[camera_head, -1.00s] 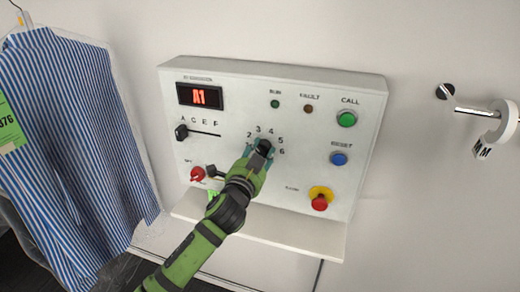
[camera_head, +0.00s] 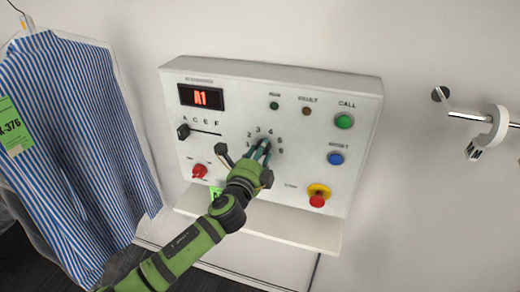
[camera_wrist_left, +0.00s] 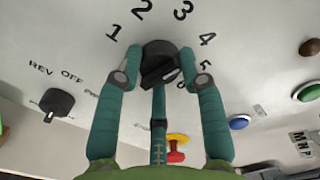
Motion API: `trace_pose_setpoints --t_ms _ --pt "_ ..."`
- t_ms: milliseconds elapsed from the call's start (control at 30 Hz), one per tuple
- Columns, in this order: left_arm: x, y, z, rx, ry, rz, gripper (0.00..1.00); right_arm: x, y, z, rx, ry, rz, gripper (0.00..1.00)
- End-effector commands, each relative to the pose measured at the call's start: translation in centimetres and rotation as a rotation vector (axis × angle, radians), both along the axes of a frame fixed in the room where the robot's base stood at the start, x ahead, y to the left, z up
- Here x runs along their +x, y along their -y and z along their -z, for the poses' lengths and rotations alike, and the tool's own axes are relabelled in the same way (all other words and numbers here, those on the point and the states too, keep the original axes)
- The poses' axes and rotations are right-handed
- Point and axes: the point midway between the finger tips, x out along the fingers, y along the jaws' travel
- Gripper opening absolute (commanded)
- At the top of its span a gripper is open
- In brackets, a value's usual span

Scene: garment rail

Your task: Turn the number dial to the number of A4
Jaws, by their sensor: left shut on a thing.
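The number dial (camera_wrist_left: 158,60) is a black knob on the white control panel (camera_head: 235,100), ringed by printed numbers 1 to 6. In the head view it is mostly hidden behind my left gripper (camera_head: 262,150). In the wrist view the fingers of my left gripper (camera_wrist_left: 160,78) are around the dial, one on each side and one below, shut on it. Which number the dial points at I cannot tell. The red display (camera_head: 201,97) reads A1. The black letter slider knob (camera_head: 183,131) stands at the A end of its slot. My right gripper is not in view.
A striped shirt (camera_head: 75,140) hangs at left. A metal rail (camera_head: 470,117) is at right.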

Motion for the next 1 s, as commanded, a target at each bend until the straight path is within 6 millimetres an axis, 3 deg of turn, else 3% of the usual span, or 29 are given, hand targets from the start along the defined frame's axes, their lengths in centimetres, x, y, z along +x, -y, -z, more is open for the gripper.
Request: trace_pose_setpoints --t_ms 400,933,967,1000 --pt "0.03 -0.03 -0.04 0.172 0.056 -0.001 0.07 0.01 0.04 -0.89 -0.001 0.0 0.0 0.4" --pt "0.03 -0.02 0.0 0.191 0.062 0.0 0.07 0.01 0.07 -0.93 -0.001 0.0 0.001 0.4" --pt "0.03 -0.02 0.0 0.191 0.062 -0.001 0.47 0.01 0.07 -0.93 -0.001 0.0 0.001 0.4" --pt "0.03 -0.02 0.0 0.191 0.062 -0.001 0.63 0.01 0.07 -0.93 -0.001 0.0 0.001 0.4"
